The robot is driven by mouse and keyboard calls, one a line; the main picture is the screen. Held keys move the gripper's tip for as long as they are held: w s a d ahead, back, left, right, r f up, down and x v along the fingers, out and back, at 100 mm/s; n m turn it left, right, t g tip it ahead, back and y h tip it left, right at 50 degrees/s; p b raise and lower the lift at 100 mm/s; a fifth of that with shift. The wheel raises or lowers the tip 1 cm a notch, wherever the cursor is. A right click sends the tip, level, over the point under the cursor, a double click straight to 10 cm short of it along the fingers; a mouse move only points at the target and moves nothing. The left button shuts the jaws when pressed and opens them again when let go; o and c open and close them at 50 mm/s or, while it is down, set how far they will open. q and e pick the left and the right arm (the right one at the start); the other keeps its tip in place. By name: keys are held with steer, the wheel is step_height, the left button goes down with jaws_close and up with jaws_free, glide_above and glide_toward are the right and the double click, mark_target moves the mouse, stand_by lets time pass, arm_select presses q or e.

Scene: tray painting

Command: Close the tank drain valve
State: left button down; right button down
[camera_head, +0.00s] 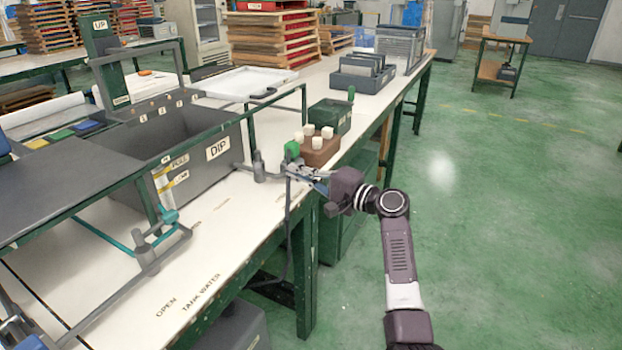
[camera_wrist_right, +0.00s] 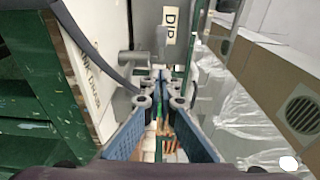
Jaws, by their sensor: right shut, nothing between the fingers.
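The grey tank marked DIP (camera_head: 217,148) stands on the white bench, and its label also shows in the right wrist view (camera_wrist_right: 171,27). A grey pipe fitting (camera_head: 259,168), which looks like the drain valve, stands at the tank's near right corner. It shows in the right wrist view (camera_wrist_right: 138,58) ahead and to the left of the fingers. My right gripper (camera_head: 292,172) is shut and empty, just right of the fitting. Its blue fingers (camera_wrist_right: 161,82) meet at the tips.
A teal-handled valve (camera_head: 167,216) is at the tank's left front. A dark hose (camera_head: 288,235) hangs by the bench edge.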

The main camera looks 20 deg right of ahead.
mark_target(258, 162)
steer(key=w+a, duration=0.2)
steer(key=a, duration=0.1)
steer(key=w+a, duration=0.1)
steer(key=shift+a, duration=0.5)
